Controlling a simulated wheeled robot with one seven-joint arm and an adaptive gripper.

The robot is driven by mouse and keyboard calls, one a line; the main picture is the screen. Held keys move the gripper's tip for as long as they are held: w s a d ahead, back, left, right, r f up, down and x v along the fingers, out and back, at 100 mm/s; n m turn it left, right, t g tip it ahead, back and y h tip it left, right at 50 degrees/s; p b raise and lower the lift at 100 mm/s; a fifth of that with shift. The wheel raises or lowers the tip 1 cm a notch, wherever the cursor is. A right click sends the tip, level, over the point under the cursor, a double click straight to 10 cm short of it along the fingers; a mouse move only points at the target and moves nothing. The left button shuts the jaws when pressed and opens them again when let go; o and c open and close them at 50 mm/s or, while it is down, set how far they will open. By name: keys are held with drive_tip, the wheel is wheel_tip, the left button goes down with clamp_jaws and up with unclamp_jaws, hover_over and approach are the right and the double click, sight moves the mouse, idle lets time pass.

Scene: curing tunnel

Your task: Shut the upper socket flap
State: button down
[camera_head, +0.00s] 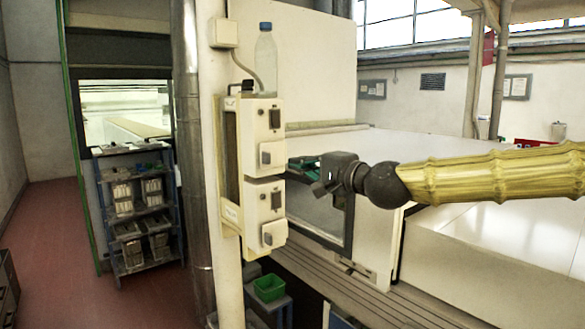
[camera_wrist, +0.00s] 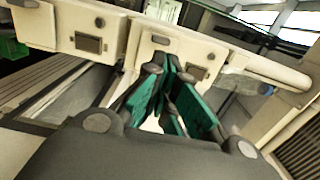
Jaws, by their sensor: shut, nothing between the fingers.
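The upper socket box (camera_head: 262,137) is a cream housing on the post, with a dark square (camera_head: 274,118) and a grey protruding part (camera_head: 272,155) on its front. I cannot tell which part is the flap or whether it stands open. In the wrist view, the upper box (camera_wrist: 180,52) lies beyond my fingertips, partly hidden by them. The similar lower box (camera_head: 265,215) sits directly below it. My gripper (camera_head: 296,166), with green finger pads, is shut and empty, to the right of the boxes. It also shows in the wrist view (camera_wrist: 163,72); contact with the box cannot be told.
A clear bottle (camera_head: 265,58) stands on top of the upper box, beside a cable. A large white machine (camera_head: 480,230) fills the right side. A green bin (camera_head: 269,287) stands low below the boxes. A shelf rack (camera_head: 138,205) stands at left; the red floor there is open.

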drive_tip(key=a+b+v, duration=0.1)
drive_tip(key=b+v, duration=0.1)
drive_tip(key=v, duration=0.4)
wheel_tip(320, 180, down, 25)
drive_tip(key=a+n+g+h, duration=0.1)
drive_tip(key=a+g+h, duration=0.2)
drive_tip(key=s+d+f+n+g+h, duration=0.1)
drive_tip(key=s+f, duration=0.2)
drive_tip(key=f, duration=0.6)
drive_tip(key=s+d+f+g+h, duration=0.1)
drive_tip(key=s+f, duration=0.2)
drive_tip(key=f, duration=0.6)
drive_tip(key=s+d+f+n+g+h, duration=0.15)
drive_tip(key=s+f, duration=0.25)
drive_tip(key=f, duration=0.5)
drive_tip(key=s+d+f+n+g+h, duration=0.1)
drive_tip(key=s+d+f+g, duration=0.15)
drive_tip(key=s+f, duration=0.55)
drive_tip(key=s+d+f+n+g+h, duration=0.1)
drive_tip(key=s+d+f, duration=0.2)
drive_tip(key=s+f, duration=0.55)
drive_tip(key=s+d+f+n+g+h, duration=0.1)
drive_tip(key=s+d+f+n, duration=0.1)
drive_tip(key=s+d+f, duration=0.3)
drive_tip(key=s+d+f+n+g+h, duration=0.2)
drive_tip(key=s+d+f, duration=0.3)
drive_tip(key=s, duration=0.7)
drive_tip(key=shift+d, duration=0.75)
drive_tip(key=shift+a+h, duration=0.1)
drive_tip(key=shift+h, duration=0.15)
